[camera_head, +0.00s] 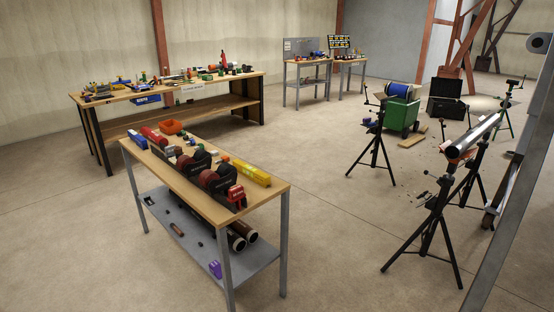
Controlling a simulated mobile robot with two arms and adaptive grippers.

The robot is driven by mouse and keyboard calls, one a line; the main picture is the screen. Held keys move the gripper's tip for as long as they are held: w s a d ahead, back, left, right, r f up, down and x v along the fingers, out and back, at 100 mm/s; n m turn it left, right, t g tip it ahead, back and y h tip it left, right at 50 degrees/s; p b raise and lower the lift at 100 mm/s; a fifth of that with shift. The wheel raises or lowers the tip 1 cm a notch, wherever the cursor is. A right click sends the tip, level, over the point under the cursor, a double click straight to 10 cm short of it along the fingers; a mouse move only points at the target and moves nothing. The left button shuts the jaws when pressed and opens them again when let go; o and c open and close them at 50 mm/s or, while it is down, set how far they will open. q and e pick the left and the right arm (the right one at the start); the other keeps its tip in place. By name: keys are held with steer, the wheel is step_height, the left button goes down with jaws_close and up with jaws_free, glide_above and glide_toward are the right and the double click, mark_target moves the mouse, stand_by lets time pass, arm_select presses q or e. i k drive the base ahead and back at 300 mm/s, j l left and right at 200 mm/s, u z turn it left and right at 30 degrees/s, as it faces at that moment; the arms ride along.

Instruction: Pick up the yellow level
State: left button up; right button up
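A yellow level (252,172), bar-shaped, lies on the wooden top of the near workbench (264,197), close to its right edge. Small items lie around its left end. A red item (236,197) stands in front of it near the bench's front corner. Neither of my grippers shows in the head view.
The near bench also holds dark machines with reddish discs (215,181), an orange bin (171,126) and pipes on its lower shelf (185,240). A long bench (200,88) stands behind. Tripod pipe stands (434,215) are on the right.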

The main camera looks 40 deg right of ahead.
mark_target(262, 179)
steer(key=i+l+z, duration=0.3)
steer(key=z, duration=0.15)
steer(key=i+l+z, duration=0.2)
steer(key=i+z, duration=0.55)
steer(key=z, duration=0.2)
steer(key=i+z, duration=0.45)
steer(key=i+j+z, duration=0.25)
steer(key=z, duration=0.2)
steer(key=i+l+z, duration=0.2)
steer(key=i, duration=0.7)
steer(key=i+l+z, duration=0.15)
steer(key=i, duration=0.8)
